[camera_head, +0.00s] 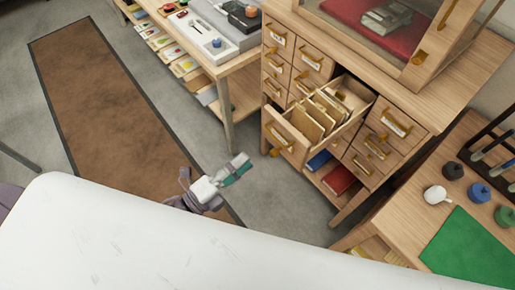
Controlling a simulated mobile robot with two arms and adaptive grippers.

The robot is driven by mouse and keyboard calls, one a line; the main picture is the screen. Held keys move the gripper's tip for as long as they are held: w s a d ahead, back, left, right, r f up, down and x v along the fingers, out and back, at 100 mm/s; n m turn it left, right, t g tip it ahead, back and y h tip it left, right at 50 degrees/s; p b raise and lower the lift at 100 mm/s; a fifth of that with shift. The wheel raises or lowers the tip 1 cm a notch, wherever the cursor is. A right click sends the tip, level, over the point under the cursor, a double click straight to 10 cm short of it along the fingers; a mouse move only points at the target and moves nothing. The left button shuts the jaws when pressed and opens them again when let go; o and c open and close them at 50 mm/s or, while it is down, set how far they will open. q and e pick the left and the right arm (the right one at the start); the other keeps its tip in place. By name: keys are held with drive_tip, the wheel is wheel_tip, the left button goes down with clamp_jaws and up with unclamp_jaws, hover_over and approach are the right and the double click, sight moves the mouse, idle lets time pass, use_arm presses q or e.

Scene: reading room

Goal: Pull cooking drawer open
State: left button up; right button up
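A wooden card-file cabinet (372,182) has several small drawers with brass pulls and pale labels. One drawer (285,140) is pulled well out, with upright cards and dividers showing inside. I cannot read its label, so I cannot tell whether it is the cooking drawer. The other drawers I see look shut. My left gripper (240,167), pale with a teal part at its fingers, is over the floor in front of the cabinet, apart from the open drawer. Its fingers look close together, but their opening is unclear. My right gripper is not in view.
A glass-fronted case with a red cushion (350,22) stands on the cabinet. Books (338,180) lie on its lower shelf. A side table with a green mat (472,248) is at right, a craft table (243,62) at upper left. The brown rug (110,110) is clear.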

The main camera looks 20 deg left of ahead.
use_arm(q)
drive_tip(key=shift+v, duration=1.25)
drive_tip(key=shift+f, duration=0.1)
drive_tip(key=s+a+f+n+g+y+b, duration=0.1)
drive_tip(key=a+f+n+g+y, duration=0.3)
drive_tip(key=f, duration=0.7)
drive_tip(key=s+a+f+n+y+b, duration=0.15)
drive_tip(key=f+n, duration=0.35)
drive_tip(key=f, duration=0.6)
drive_tip(key=s+a+f+n+g+y, duration=0.1)
drive_tip(key=a+f+n+g+y, duration=0.25)
drive_tip(key=f, duration=0.75)
drive_tip(key=s+f+n+g+y, duration=0.1)
drive_tip(key=s+f+n+g, duration=0.3)
drive_tip(key=s+f, duration=0.5)
drive_tip(key=s+f+n+g+y+b, duration=0.1)
drive_tip(key=s+f+n+g, duration=0.2)
drive_tip(key=s+f+n, duration=0.3)
drive_tip(key=s+f, duration=0.3)
drive_tip(key=s, duration=0.4)
drive_tip(key=shift+s+g+y, duration=0.35)
drive_tip(key=shift+y, duration=0.05)
drive_tip(key=shift+w+a, duration=0.1)
drive_tip(key=shift+a, duration=0.05)
